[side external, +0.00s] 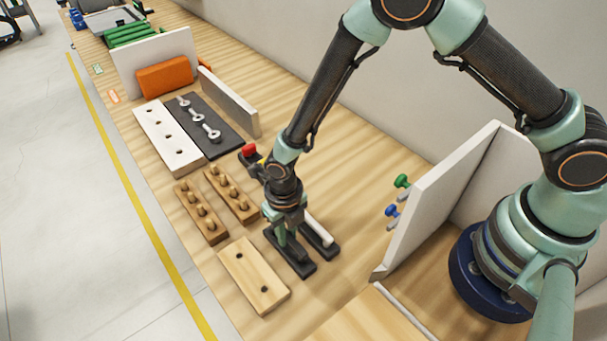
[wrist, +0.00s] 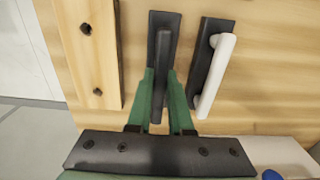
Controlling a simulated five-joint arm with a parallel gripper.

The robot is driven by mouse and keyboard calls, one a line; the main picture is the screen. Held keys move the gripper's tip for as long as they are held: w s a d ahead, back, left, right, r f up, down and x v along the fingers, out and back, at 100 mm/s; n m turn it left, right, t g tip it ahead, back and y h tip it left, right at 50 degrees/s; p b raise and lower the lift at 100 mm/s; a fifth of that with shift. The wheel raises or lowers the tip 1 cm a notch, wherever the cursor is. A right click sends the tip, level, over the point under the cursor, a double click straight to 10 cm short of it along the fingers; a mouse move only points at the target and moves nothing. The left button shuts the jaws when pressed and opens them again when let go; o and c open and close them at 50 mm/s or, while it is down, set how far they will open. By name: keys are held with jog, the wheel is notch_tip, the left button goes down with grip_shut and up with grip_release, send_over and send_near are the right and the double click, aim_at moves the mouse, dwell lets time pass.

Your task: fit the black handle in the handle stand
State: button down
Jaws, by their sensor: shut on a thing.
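My gripper (side external: 291,238) points down over a dark rectangular handle stand (side external: 303,268) on the wooden bench. In the wrist view, its two green fingers (wrist: 160,78) are shut on the black handle (wrist: 161,60), one on each side. The handle lies lengthwise along the dark stand (wrist: 167,17) beneath it. I cannot tell whether the handle is seated or slightly above the stand. In the side external view the fingers mostly hide the handle.
A second dark stand (wrist: 202,65) with a white handle (wrist: 217,75) is close on the right. A wooden block with two holes (wrist: 86,29) lies on the left. Pegged wooden blocks (side external: 201,212) stand farther along the bench. A white upright panel (side external: 437,195) stands to the right.

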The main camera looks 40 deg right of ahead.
jog(key=shift+f, duration=0.6)
dwell(0.7)
jog(key=c, duration=0.7)
grip_release()
jog(key=shift+c, duration=0.2)
jog(key=shift+r, duration=2.5)
